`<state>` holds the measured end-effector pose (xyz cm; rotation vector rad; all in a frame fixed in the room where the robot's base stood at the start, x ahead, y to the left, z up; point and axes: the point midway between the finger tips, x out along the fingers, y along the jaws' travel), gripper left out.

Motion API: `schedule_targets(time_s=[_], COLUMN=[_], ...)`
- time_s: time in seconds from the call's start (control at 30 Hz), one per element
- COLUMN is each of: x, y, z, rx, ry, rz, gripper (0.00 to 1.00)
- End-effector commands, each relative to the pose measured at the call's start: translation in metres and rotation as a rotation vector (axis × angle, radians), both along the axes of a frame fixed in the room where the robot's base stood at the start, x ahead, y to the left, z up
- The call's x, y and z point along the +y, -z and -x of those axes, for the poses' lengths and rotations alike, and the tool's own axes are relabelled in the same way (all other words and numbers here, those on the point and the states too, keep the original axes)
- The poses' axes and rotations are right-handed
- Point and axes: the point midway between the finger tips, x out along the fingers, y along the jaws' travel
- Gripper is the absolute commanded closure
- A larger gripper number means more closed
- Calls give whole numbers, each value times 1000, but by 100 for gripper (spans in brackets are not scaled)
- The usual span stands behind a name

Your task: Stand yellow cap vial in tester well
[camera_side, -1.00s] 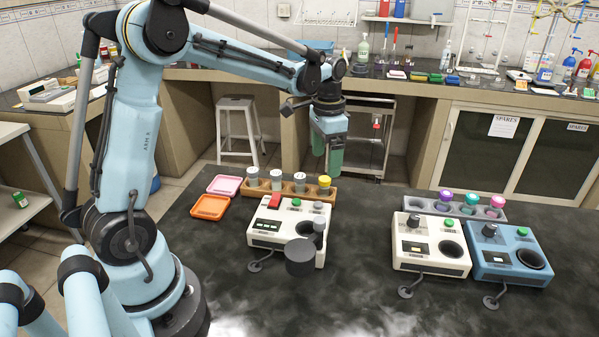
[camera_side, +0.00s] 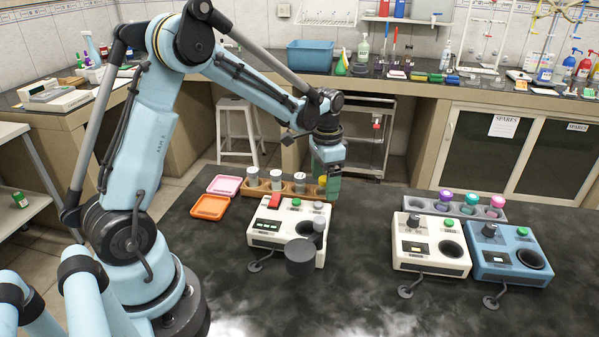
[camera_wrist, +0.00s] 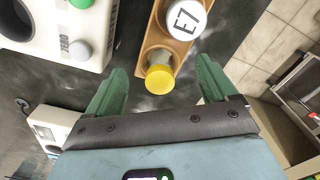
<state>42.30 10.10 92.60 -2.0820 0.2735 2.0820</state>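The yellow cap vial (camera_wrist: 159,79) stands at the end of a wooden rack (camera_side: 288,187). In the side view only a sliver of its yellow cap (camera_side: 322,180) shows beside my finger. My gripper (camera_wrist: 163,78) is open, with one green finger on each side of the vial and visible gaps to both.
A second white device (camera_side: 430,258) and a blue device (camera_side: 508,268) stand right, before a grey rack (camera_side: 413,204) of coloured-cap vials. Pink (camera_side: 225,185) and orange (camera_side: 210,206) trays lie left.

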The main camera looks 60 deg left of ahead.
Motion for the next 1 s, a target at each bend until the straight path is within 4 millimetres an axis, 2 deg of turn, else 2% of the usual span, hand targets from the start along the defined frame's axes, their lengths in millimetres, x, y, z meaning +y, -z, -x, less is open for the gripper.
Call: schedule_targets(time_s=[0.03, 0.07, 0.47, 0.67, 1.0], x=[0, 0, 0, 0, 0], y=[0, 0, 0, -6, -30], z=[0, 0, 0, 0, 0], rx=[0, 0, 0, 0, 0], ry=[0, 0, 0, 0, 0], rz=[0, 0, 0, 0, 0], gripper=[23, 28, 88, 88, 88])
